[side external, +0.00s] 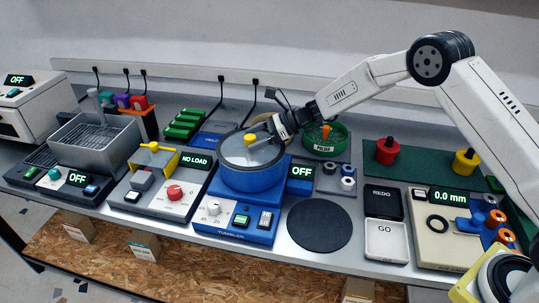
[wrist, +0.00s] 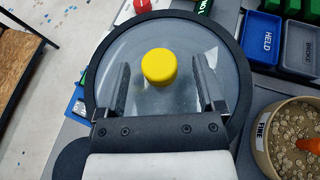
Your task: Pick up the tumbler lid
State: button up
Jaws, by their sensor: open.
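The tumbler lid (side external: 238,154) is a round, clear disc with a dark rim and a yellow knob (side external: 250,140). It sits on top of the blue tumbler (side external: 240,182) in the side view. In the wrist view the lid (wrist: 135,65) fills the middle, with its yellow knob (wrist: 158,67) near the centre. My gripper (side external: 262,135) is over the right part of the lid. In the wrist view my open gripper (wrist: 160,75) has one finger on each side of the knob, with gaps on both sides. Whether the fingertips are level with the knob is hard to tell.
A round black mat (side external: 319,226) lies empty right of the tumbler. A green bowl of media (side external: 327,138) stands behind it; a tan bowl marked FINE (wrist: 290,135) shows in the wrist view. Blue and grey bins (wrist: 262,38) are at upper right there. A NO LOAD machine (side external: 160,185) stands left.

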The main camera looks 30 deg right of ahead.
jog(key=shift+x, duration=0.8)
grip_shut()
